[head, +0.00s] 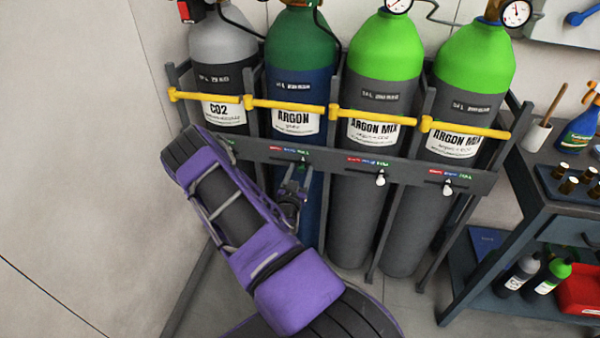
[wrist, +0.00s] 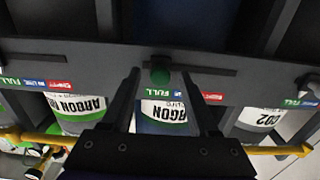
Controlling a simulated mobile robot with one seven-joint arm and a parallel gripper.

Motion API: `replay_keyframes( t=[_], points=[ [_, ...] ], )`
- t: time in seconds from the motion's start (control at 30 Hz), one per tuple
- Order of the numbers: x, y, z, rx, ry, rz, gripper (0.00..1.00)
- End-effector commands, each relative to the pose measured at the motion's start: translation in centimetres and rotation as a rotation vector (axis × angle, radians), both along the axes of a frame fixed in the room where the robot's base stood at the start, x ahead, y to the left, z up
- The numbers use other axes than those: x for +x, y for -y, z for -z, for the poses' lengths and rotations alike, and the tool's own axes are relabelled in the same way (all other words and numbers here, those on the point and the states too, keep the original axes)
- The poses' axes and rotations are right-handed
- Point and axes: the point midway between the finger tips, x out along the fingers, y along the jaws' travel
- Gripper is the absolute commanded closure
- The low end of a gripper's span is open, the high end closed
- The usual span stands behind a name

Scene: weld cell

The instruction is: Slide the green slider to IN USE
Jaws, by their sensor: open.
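The green slider (wrist: 160,71) is a small dark green knob on the grey rack rail (wrist: 100,66), which the wrist view shows upside down. It stands by the green FULL label (wrist: 156,94) of the ARGON cylinder. The blue IN USE label (wrist: 178,95) is just to its right there, partly hidden by my finger. The red label (wrist: 213,97) lies further right. My gripper (wrist: 160,76) is open, with one fingertip on each side of the slider; I cannot tell whether either touches it. In the head view my gripper (head: 296,178) is below the ARGON label strip.
White sliders (head: 380,180) (head: 448,190) hang under the two ARGON MIX strips. A yellow bar (head: 300,107) crosses the cylinders above the rail. A workbench (head: 540,190) stands at the right.

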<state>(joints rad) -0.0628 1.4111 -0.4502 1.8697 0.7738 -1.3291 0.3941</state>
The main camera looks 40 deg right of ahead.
Motion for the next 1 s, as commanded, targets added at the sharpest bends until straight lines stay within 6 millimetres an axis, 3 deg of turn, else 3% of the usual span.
replay_keyframes(
  t=[0.13, 0.4, 0.47, 1.0],
  points=[
    [-0.01, -0.02, 0.0, 0.0, 0.0, 0.0, 0.43],
    [-0.01, -0.04, 0.0, 0.0, 0.0, 0.0, 0.92],
    [-0.01, -0.04, 0.0, 0.0, 0.0, 0.0, 1.0],
    [-0.02, -0.07, 0.0, 0.0, 0.0, 0.0, 1.0]
  ],
)
